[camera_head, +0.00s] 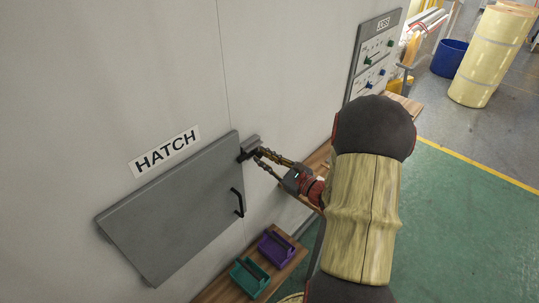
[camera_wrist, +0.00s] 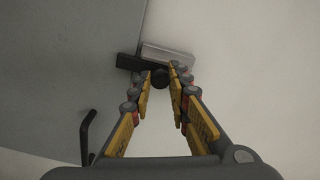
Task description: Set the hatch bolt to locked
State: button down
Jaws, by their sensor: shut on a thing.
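The grey hatch door (camera_head: 180,210) is set on the wall below a HATCH label (camera_head: 165,151) and looks closed. Its black handle (camera_head: 238,202) is near the right edge; it also shows in the wrist view (camera_wrist: 87,135). The hatch bolt (camera_wrist: 128,62) is a dark bar beside a light metal block (camera_wrist: 166,54) at the door's edge. In the wrist view the bar reaches over the door edge. My gripper (camera_wrist: 161,78) is shut on the dark round knob of the bolt, in front of the block. In the head view my gripper (camera_head: 257,153) partly covers the bolt.
A wooden shelf (camera_head: 222,291) below the hatch holds a teal tray (camera_head: 249,277) and a purple tray (camera_head: 275,248). A panel (camera_head: 373,62) with small coloured knobs hangs farther along the wall. A blue bin (camera_head: 449,58) and a yellow roll (camera_head: 488,62) stand at the back right.

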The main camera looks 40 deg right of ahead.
jog(key=shift+a, duration=0.85)
jog(key=c, duration=1.7)
grip_release()
jog(key=shift+o, duration=0.2)
jog(key=shift+s, duration=0.1)
jog(key=s, duration=1.2)
jog(key=shift+d, duration=0.4)
